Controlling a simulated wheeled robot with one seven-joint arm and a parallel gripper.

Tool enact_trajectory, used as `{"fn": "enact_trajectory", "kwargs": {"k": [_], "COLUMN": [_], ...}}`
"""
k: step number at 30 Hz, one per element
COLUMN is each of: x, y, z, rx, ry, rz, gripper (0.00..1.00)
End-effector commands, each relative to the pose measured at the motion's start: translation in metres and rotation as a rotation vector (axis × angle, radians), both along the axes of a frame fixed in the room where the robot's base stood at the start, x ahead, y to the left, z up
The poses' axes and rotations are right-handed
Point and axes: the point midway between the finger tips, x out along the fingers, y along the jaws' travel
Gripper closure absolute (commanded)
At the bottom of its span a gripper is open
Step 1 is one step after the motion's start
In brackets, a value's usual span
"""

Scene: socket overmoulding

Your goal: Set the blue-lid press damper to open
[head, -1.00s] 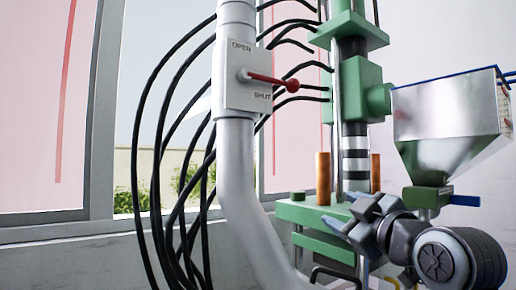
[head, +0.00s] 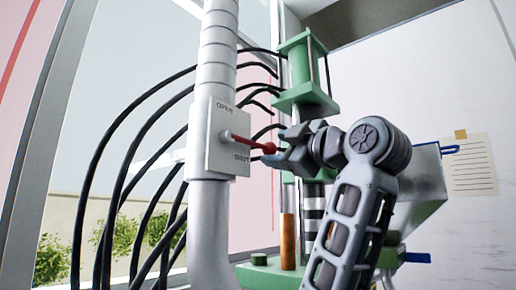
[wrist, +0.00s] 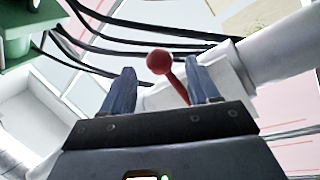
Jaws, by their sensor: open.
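The damper is a grey box (head: 212,140) on a vertical silver duct, marked OPEN at the top and SHUT lower down. Its red lever (head: 245,141) points right and slightly down, its knob (head: 269,148) near the height of SHUT. My gripper (head: 283,155) is at the knob end of the lever, coming from the right. In the wrist view the red knob (wrist: 160,62) shows between and just beyond my two spread fingers (wrist: 162,84). The lever slants close to the right finger; I cannot tell whether they touch.
The green press column (head: 302,95) stands behind my gripper, with a silver hopper (head: 425,190) showing blue parts at right. Black hoses (head: 120,170) curve behind the duct (head: 216,60). A paper notice (head: 468,165) hangs on the right wall.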

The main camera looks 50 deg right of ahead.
Motion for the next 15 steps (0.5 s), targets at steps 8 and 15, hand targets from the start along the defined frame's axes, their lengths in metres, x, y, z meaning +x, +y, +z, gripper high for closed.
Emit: {"fn": "enact_trajectory", "kwargs": {"k": [8,15], "x": [0.041,0.058], "y": [-0.009,-0.013], "z": [0.01,0.012], "rx": [0.002,0.001], "ry": [0.002,0.001], "rz": [0.002,0.001], "gripper": [0.39,0.39]}}
